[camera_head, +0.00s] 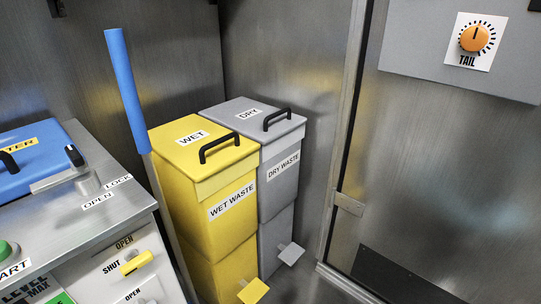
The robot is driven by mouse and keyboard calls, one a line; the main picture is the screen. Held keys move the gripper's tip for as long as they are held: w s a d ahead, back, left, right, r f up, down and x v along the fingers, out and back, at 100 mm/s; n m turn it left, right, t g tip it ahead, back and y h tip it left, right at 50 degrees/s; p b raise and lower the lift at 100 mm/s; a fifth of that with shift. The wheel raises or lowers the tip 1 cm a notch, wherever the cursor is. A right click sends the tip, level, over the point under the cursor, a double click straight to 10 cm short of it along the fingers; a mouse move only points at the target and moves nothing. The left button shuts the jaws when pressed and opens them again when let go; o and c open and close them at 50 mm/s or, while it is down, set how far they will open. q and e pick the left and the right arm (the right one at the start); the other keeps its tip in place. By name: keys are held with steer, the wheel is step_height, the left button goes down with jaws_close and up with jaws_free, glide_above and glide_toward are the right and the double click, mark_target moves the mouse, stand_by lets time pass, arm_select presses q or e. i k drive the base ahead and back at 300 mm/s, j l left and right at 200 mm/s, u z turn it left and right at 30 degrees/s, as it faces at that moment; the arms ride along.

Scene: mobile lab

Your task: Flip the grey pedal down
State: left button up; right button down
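The grey pedal (291,254) sticks out from the lower front of the grey dry waste bin (281,178). It looks roughly level, tilted slightly. The bin's lid (247,114) is shut and has a black handle (283,118). Neither of my grippers shows in the head view.
A yellow wet waste bin (213,207) with a yellow pedal (253,291) stands directly left of the grey bin. A blue-topped pole (127,90) and a metal counter (90,200) are at the left. A door frame (346,150) rises at the right, with floor between it and the grey bin.

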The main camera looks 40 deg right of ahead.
mark_target(290, 255)
steer(key=z, duration=1.25)
